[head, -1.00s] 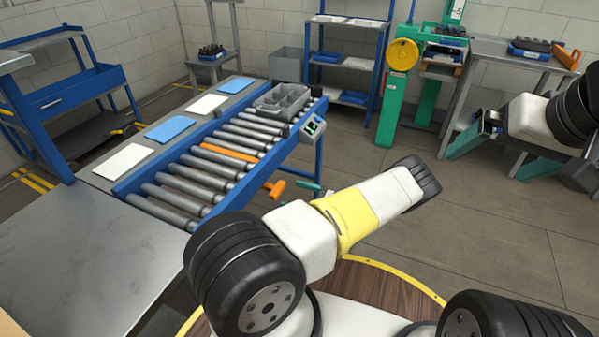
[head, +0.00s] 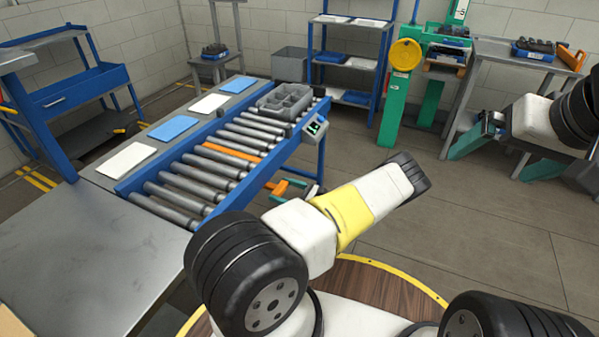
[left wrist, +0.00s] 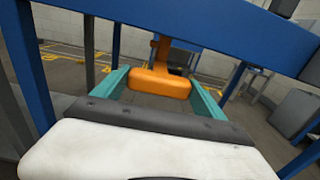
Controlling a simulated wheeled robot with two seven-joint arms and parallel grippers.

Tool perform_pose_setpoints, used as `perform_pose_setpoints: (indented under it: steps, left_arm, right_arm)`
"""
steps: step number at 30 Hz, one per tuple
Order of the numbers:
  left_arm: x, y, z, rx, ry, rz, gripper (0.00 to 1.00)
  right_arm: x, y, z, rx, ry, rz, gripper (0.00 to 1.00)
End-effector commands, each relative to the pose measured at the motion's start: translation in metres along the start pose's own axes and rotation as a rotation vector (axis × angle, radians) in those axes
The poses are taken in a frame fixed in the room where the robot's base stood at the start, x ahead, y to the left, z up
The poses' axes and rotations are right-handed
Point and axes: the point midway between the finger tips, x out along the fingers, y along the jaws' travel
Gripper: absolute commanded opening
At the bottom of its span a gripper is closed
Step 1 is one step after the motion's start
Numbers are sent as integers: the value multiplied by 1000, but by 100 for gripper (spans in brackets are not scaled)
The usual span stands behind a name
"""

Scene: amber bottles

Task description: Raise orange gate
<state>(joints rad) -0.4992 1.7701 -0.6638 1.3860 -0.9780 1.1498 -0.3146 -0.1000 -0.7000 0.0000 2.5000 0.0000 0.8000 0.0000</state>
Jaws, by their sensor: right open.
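The orange gate (head: 231,155) is a narrow orange strip across the roller conveyor, lying about level with the rollers. An orange handle (head: 276,187) sticks out below the conveyor's blue side rail; it also shows in the left wrist view (left wrist: 160,83), hanging under the rail. My left gripper (head: 281,193) is at the handle, its teal fingers spread on either side of it. In the left wrist view, the handle lies between the fingertips, close to both; firm contact cannot be made out. My right gripper (head: 484,163) is open and empty at the right, away from the conveyor.
A grey divided crate (head: 262,101) sits at the conveyor's far end, beside a small display box (head: 315,129). Blue and white sheets lie along the far side. A blue conveyor leg (head: 320,160) stands near my left gripper.

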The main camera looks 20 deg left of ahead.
Motion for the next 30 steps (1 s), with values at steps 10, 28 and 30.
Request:
perform_pose_setpoints:
  steps: [10, 28, 30]
  left_arm:
    - [-1, -1, 12, -2, -1, 0, 9]
    - [0, -1, 49, -1, -7, -1, 95]
    - [0, -1, 49, -1, -5, -1, 100]
  right_arm:
    - [0, 0, 0, 0, 0, 0, 100]
    - [0, 0, 0, 0, 0, 0, 100]
    - [0, 0, 0, 0, 0, 0, 100]
